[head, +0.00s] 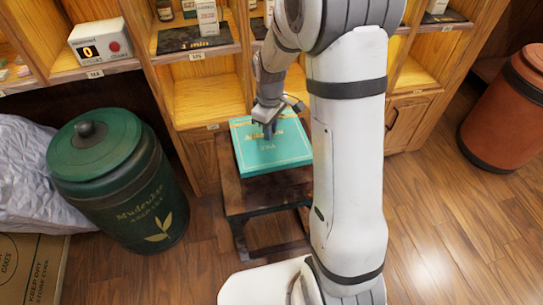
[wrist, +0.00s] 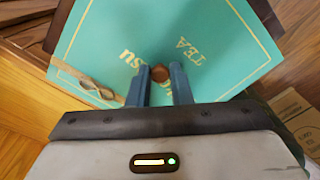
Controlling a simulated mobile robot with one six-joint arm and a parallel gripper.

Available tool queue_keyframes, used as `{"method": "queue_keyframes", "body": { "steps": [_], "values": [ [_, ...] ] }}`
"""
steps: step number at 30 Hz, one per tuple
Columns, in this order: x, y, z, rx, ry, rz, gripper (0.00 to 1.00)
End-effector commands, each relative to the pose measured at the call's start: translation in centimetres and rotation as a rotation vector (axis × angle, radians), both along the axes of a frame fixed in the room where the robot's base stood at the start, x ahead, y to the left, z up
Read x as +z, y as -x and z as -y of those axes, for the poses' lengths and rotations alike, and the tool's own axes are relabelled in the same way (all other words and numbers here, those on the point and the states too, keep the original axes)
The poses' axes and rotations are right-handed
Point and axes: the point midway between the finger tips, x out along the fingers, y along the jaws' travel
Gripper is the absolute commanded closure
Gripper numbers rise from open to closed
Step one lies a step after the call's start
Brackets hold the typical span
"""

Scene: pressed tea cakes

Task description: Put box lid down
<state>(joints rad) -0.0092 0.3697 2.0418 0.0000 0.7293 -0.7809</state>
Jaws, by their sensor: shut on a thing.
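The teal box lid (head: 285,156) with gold lettering and a gold border is at a small dark wooden stool (head: 245,203) in the head view. In the wrist view the lid (wrist: 215,35) fills most of the picture. My gripper (head: 268,130) is above the lid's middle. In the wrist view its two blue fingers (wrist: 160,80) are shut on a small round brown knob (wrist: 160,72) on the lid. I cannot tell whether the lid rests on a box or the stool, or hangs just above; my arm hides its right part.
A green lidded canister (head: 120,180) stands left of the stool, beside a grey cloth (head: 35,165). Wooden shelves (head: 205,100) stand behind, with a counter device (head: 100,40). A reddish-brown canister (head: 510,110) stands far right. The floor (head: 450,220) at right is clear.

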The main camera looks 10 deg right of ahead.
Motion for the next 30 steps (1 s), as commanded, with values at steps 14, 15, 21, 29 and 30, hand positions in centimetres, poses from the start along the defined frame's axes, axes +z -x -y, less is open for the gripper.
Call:
{"method": "queue_keyframes", "body": {
  "steps": [14, 15, 21, 29, 30],
  "values": [
    [-7.3, 0.1, 0.1, -0.003, -0.001, -0.004, 1.0],
    [-7.8, 0.1, 0.1, -0.003, -0.001, -0.002, 1.0],
    [-8.1, 0.0, 0.1, -0.003, 0.0, 0.0, 1.0],
    [-8.4, 0.0, 0.1, -0.004, 0.0, 0.0, 0.79],
    [-8.4, 0.0, 0.1, -0.004, -0.001, -0.001, 0.76]
  ]
}}
